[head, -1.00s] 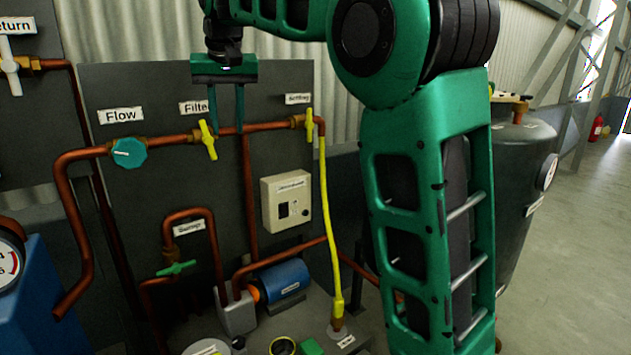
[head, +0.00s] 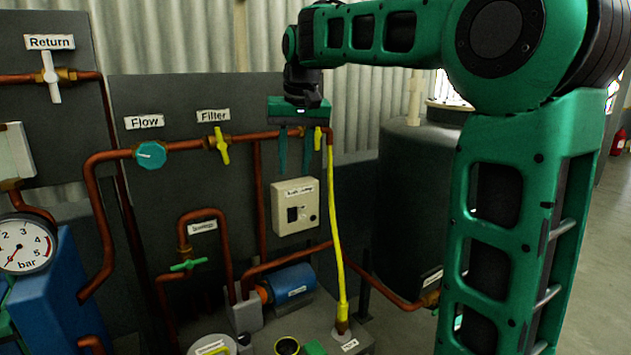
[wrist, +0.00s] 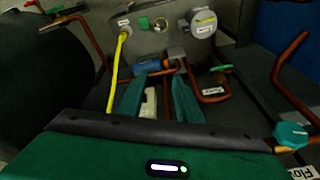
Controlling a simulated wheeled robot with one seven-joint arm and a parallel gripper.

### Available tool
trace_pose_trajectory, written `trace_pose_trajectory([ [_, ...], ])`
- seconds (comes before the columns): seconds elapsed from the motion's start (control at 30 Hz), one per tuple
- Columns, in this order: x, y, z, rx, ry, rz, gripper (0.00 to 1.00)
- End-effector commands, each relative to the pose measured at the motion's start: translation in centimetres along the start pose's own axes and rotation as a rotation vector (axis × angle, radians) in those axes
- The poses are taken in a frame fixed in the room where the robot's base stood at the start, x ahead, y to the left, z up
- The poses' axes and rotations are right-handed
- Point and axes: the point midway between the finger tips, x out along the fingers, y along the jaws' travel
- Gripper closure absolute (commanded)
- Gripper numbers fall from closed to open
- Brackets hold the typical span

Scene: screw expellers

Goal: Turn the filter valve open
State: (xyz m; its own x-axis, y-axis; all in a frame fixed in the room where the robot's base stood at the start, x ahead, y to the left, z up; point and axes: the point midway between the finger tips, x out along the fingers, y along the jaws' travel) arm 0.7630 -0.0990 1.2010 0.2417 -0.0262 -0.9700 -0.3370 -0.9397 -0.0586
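The filter valve (head: 221,144) has a yellow handle on the horizontal copper pipe, under the "Filter" label (head: 213,115). The handle stands nearly upright, slightly tilted, across the pipe. My gripper (head: 295,168) is to the right of it, in front of the panel and above the beige control box, with its two fingers apart and pointing down. It is clear of the filter valve and holds nothing visible. The wrist view shows the two fingers (wrist: 158,92) apart, with the control box showing between them. I cannot make out the filter valve in the wrist view.
A teal flow knob (head: 151,155) is left of the filter valve. Another yellow handle (head: 317,139) is close beside my right finger. A beige control box (head: 295,206) is below my fingers. A yellow hose (head: 336,240) runs down on the right.

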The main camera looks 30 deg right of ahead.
Motion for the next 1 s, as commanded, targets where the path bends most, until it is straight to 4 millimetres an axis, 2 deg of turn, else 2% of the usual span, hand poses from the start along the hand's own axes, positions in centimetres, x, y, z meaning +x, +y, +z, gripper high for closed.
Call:
trace_pose_trajectory([
  [0.2,1.2,2.6,1.9,0.025,-0.026,-0.003,0.68],
  [0.43,1.9,4.0,3.1,0.038,-0.04,-0.005,0.68],
  [0.8,2.1,4.3,3.4,0.04,-0.044,-0.005,0.68],
  [0.87,2.1,4.3,3.3,0.04,-0.044,-0.004,0.79],
  [1.0,3.7,3.8,2.5,0.067,-0.039,0.02,0.79],
])
